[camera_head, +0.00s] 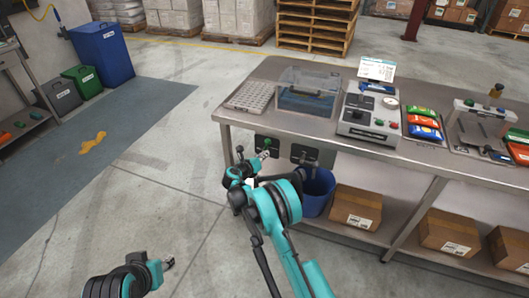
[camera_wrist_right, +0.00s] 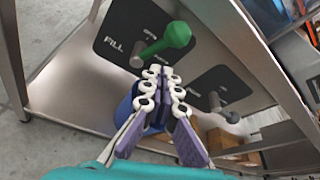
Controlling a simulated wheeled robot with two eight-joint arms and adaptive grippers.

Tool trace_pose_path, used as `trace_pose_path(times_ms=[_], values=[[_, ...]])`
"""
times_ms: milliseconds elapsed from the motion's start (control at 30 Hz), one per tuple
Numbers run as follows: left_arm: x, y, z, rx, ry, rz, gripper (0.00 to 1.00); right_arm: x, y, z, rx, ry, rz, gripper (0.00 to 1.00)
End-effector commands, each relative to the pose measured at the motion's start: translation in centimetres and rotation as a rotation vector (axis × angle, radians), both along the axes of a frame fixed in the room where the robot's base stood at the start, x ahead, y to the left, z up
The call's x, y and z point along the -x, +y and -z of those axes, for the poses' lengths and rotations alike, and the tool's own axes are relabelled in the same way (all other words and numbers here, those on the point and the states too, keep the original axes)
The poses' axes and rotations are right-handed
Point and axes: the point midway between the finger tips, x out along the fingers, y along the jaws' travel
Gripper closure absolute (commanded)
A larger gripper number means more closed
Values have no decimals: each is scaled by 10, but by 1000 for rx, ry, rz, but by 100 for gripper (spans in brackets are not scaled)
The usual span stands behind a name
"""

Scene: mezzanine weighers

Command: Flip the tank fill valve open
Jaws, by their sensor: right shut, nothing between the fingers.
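The tank fill valve is a green-knobbed lever (camera_wrist_right: 166,42) on a dark plate (camera_wrist_right: 118,32) marked FILL. In the wrist view the lever slants up to the right from its metal pivot. Its green knob (camera_head: 268,142) also shows under the left end of the bench in the head view. My right gripper (camera_wrist_right: 162,78) is shut and empty, its fingertips just below the green lever in the wrist picture; contact is not clear. The right gripper (camera_head: 263,156) sits in front of the plate in the head view. My left gripper (camera_head: 167,263) is low at the bottom left, away from the bench; its fingers are too small to read.
A second dark plate with a grey lever (camera_wrist_right: 216,103) is right of the fill valve. A blue bucket (camera_head: 318,190) stands below, beside cardboard boxes (camera_head: 356,207) on the lower shelf. The steel bench (camera_head: 255,105) overhangs the valves.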

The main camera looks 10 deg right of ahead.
Motion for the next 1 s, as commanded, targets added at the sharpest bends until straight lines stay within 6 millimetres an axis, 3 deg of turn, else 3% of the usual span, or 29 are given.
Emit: trace_pose_path(times_ms=[67, 200, 500, 1000], values=[[0, 0, 0, 0, 0, 0, 60, 4, 2, 15, 1, 1, 0, 100], [0, 0, -17, 0, 0, 0, 60, 29, 25, -2, 1, 0, -3, 100], [0, 0, -33, 0, 0, 0, 60, 68, 57, -17, 1, 0, -2, 100], [0, 0, -35, 0, 0, 0, 60, 77, 63, -18, 1, 0, 1, 100]])
